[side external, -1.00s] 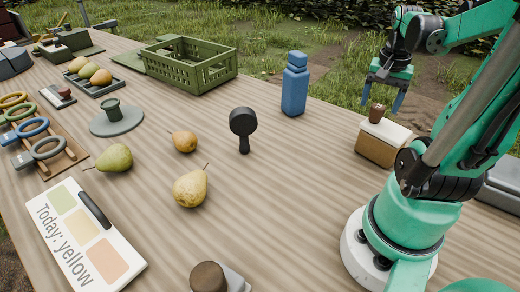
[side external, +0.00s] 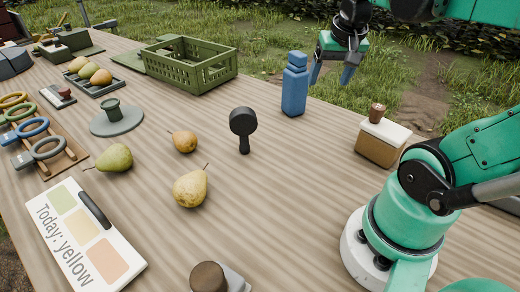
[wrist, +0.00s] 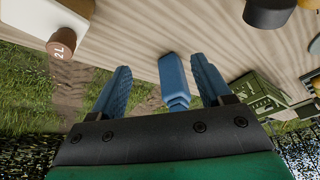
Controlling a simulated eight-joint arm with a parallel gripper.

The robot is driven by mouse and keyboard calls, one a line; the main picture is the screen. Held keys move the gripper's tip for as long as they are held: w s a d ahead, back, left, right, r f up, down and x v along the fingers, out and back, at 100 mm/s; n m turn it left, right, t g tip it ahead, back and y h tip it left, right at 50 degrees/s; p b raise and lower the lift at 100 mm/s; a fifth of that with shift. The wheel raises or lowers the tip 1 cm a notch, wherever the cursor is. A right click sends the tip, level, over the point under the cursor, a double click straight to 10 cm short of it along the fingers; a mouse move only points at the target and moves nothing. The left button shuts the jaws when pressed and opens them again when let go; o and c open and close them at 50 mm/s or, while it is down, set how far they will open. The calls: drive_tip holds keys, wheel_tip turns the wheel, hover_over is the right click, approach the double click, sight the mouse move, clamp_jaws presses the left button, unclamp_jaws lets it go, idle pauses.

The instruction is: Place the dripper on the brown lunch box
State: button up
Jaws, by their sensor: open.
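A brown box (side external: 379,149) with a white top, which looks like the lunch box, stands on the table at the right. A small brown tapered piece (side external: 377,113), which may be the dripper, stands upright on that top. The wrist view shows the piece (wrist: 63,43) at upper left, with "2L" marked by it. My gripper (side external: 330,77) is open and empty. It hangs at the table's far side, left of the box and just right of the blue bottle (side external: 294,86) in the side view. The bottle (wrist: 174,83) shows between the fingers in the wrist view.
A black paddle-shaped tool (side external: 243,127) and loose pears (side external: 190,188) lie mid-table. A green crate (side external: 205,75) stands at the back. A colour card (side external: 82,235) and a brown-topped piece (side external: 209,277) are in front. The table between tool and box is clear.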

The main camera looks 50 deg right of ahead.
drive_tip(key=w+a+f+n+t+y, duration=0.1)
drive_tip(key=w+a+f+n+t, duration=0.1)
drive_tip(key=a+n, duration=0.2)
drive_tip(key=w+a+f+n+t+y, duration=0.1)
drive_tip(key=a+n, duration=0.4)
drive_tip(key=a, duration=0.6)
drive_tip(key=shift+w+f+t, duration=0.55)
drive_tip(key=shift+w+t, duration=0.05)
drive_tip(key=shift+w, duration=0.35)
drive_tip(key=shift+a, duration=0.1)
